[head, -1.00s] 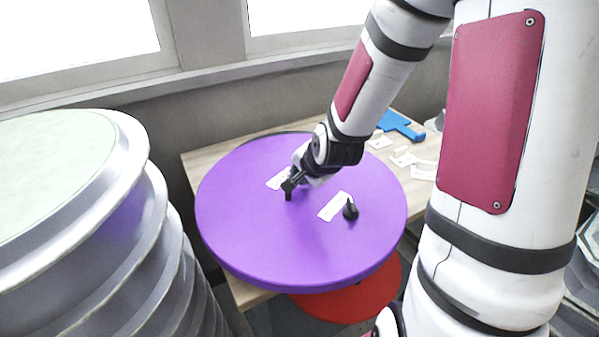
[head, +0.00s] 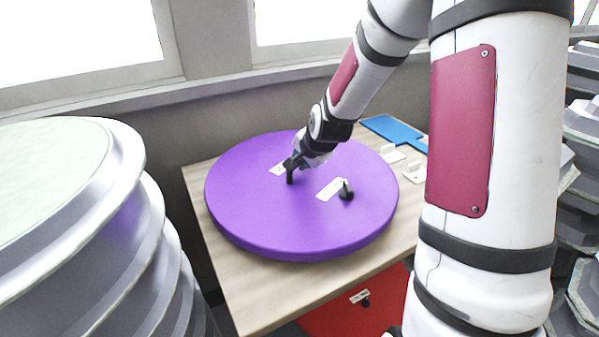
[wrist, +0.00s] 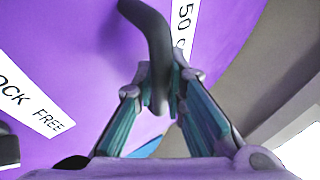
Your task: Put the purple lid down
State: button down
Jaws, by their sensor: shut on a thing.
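The purple lid (head: 290,225) is a large round disc, roughly level over the wooden table in the head view. Whether it touches the tabletop I cannot tell. It has two white labels, a dark handle and a black knob (head: 346,192). My gripper (head: 291,170) is at the handle near the lid's middle. In the wrist view my gripper (wrist: 162,92) has its fingers closed around the dark curved handle (wrist: 150,30), with the purple surface (wrist: 75,45) behind it.
The wooden table (head: 235,285) shows bare at its front left. A blue object (head: 390,128) and small white parts (head: 414,172) lie at its back right. A red box (head: 350,305) is under the front edge. Large ribbed grey moulds (head: 160,235) stand close at left.

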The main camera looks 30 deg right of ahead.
aim_at(300, 172)
jog(key=shift+w+d, duration=0.15)
jog(key=shift+w, duration=0.3)
jog(key=shift+f, duration=1.75)
jog(key=c, duration=1.6)
grip_release()
jog(key=shift+s+f, duration=0.1)
jog(key=shift+c, duration=0.2)
